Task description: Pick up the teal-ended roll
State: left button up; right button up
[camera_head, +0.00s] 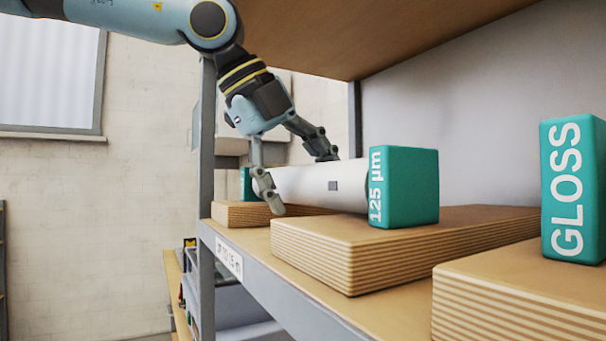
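The teal-ended roll (310,185) is a white cylinder lying on the shelf. Its near square teal end block (408,187) reads "125 µm" and rests on a layered wooden block. Its far teal end (246,184) is partly hidden behind my gripper's finger. My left gripper (294,180) reaches down over the roll near its far end. Its fingers are spread, one in front of the roll and one behind it. The rear fingertip is hidden by the roll, so contact on that side cannot be seen. My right gripper is not in view.
Layered wooden blocks (375,258) stand on the shelf (400,307). Another teal end block marked "GLOSS" (573,190) stands at the right. An upper shelf board (370,30) hangs above, and a grey upright post (207,140) stands at the shelf's left.

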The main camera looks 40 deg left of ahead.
pick_arm(q)
jog(key=shift+w+d+f, duration=0.15)
jog(key=shift+w+f, duration=0.2)
jog(key=shift+f, duration=0.1)
jog(key=shift+s, duration=0.1)
jog(key=shift+c, duration=0.8)
grip_shut()
